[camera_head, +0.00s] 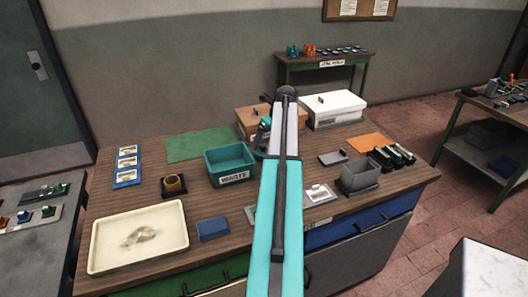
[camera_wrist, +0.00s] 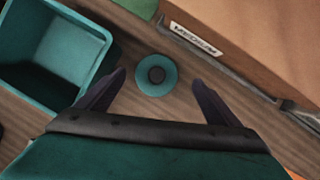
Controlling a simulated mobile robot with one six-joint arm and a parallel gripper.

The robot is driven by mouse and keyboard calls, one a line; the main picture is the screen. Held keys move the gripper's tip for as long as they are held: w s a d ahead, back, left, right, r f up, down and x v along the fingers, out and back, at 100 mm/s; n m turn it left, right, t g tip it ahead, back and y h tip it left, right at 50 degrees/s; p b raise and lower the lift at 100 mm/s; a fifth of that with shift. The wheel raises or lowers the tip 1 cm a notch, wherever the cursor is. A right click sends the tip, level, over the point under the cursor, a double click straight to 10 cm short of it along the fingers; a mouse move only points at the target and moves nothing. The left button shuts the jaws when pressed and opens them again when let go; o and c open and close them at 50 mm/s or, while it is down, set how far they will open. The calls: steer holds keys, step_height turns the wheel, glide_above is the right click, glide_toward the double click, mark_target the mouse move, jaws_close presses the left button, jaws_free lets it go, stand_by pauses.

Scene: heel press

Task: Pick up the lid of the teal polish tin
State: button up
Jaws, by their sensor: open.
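The teal round lid (camera_wrist: 142,82) with a dark knob in its middle shows in the wrist view. It lies on the wooden bench between the teal bin and a brown box. My gripper (camera_wrist: 158,80) is open, with one dark finger on each side of the lid in the picture. Neither finger appears to touch it, and the height above it is hard to judge. I cannot tell whether a tin is under the lid. In the head view my arm covers this area and the lid cannot be made out.
The teal bin (camera_head: 231,161) stands left of my arm, and the brown box (camera_head: 253,117) is behind. A white box (camera_head: 333,108) is at the back right. A cream tray (camera_head: 110,258), a blue block (camera_head: 213,229) and a grey bin (camera_head: 360,180) stand nearer. Green mat (camera_head: 196,143) is bare.

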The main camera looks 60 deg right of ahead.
mark_target(264, 146)
steer(key=shift+w+a+f+p, duration=0.1)
steer(key=shift+w+f+p, duration=0.15)
steer(key=shift+f+p, duration=0.25)
steer(key=shift+w+a+f+p, duration=0.1)
steer(key=shift+w+f+p, duration=0.15)
steer(key=shift+f, duration=0.4)
steer(key=shift+p+x, duration=0.45)
steer(key=shift+x, duration=0.85)
steer(key=shift+s, duration=0.15)
steer(key=shift+c, duration=0.2)
steer(key=c, duration=0.7)
